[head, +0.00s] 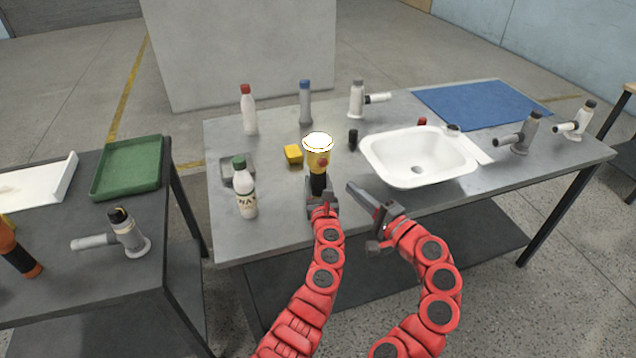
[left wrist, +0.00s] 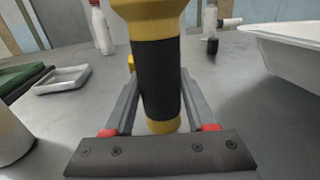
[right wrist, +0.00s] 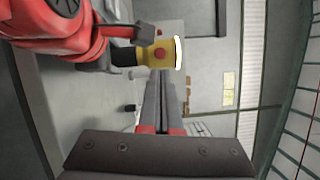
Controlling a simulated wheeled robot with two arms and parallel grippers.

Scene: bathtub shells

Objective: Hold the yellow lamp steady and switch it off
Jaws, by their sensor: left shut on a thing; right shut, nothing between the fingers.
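The yellow lamp (head: 317,161) stands upright in my left gripper (head: 319,200), its white top glowing. The left gripper is shut around its black handle, which also shows between the fingers in the left wrist view (left wrist: 157,80). A red button sits on the side of the lamp's yellow head, clear in the right wrist view (right wrist: 160,54). My right gripper (head: 352,188) is shut and empty, to the right of the lamp in the head view. In the right wrist view its fingertips point towards the lamp's head just below the button; I cannot tell the exact gap.
The grey table (head: 290,225) carries a wax bottle (head: 246,195), a yellow block (head: 293,154), a grey tray (head: 228,170), and a white basin (head: 420,180) to the right. More bottles and grey lamp-like fittings stand further back and right. The table's front edge is clear.

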